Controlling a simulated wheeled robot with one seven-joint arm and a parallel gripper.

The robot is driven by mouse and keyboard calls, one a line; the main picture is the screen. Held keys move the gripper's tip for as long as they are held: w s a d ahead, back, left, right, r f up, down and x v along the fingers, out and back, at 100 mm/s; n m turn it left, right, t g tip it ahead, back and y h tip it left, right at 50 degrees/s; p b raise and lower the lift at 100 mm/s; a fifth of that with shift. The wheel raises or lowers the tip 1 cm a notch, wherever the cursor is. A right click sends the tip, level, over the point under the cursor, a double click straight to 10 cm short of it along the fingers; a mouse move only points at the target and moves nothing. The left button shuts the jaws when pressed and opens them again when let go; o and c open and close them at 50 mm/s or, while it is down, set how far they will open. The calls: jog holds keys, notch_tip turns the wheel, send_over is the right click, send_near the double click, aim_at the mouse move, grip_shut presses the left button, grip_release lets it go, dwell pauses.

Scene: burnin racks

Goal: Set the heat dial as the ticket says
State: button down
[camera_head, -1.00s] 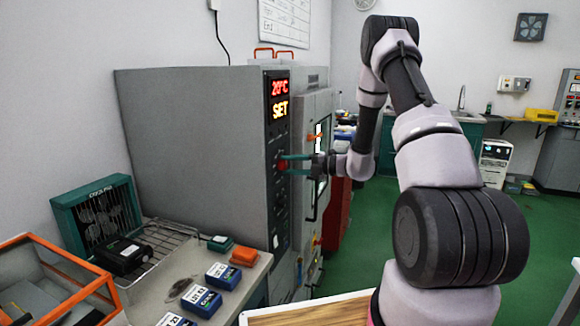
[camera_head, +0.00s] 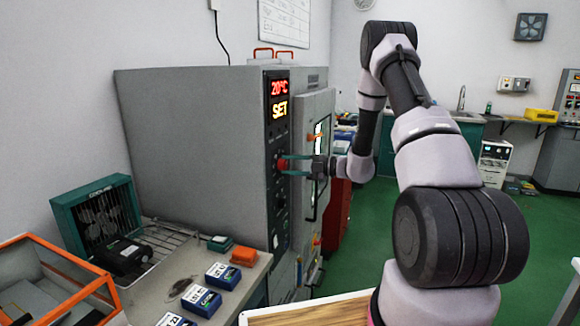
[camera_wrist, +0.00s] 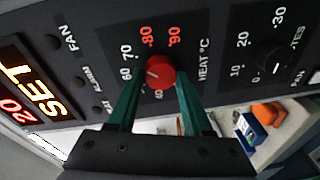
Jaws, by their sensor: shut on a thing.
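The red heat dial (camera_wrist: 160,72) sits on the dark control panel of the grey oven. In the wrist view numbers from about 60 to 90 ring it, with 80 and 90 in red, and "HEAT °C" beside it. My gripper (camera_wrist: 158,88) has its two green fingers on either side of the dial and is shut on it. In the head view my gripper (camera_head: 284,166) reaches the panel from the right, at the dial (camera_head: 281,164). The display (camera_head: 279,99) reads 20°C and SET. No ticket is readable in these views.
A second black knob (camera_wrist: 272,62) sits beside the dial. The oven door (camera_head: 314,150) stands to the right of the panel. A bench at the left holds several blue boxes (camera_head: 223,276), a green fan unit (camera_head: 100,217) and an orange-framed bin (camera_head: 60,262).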

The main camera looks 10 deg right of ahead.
jog(key=shift+c, duration=1.6)
grip_release()
jog(key=shift+d, duration=0.1)
jog(key=v, duration=1)
jog(key=shift+s+d, duration=0.15)
jog(key=shift+d, duration=0.15)
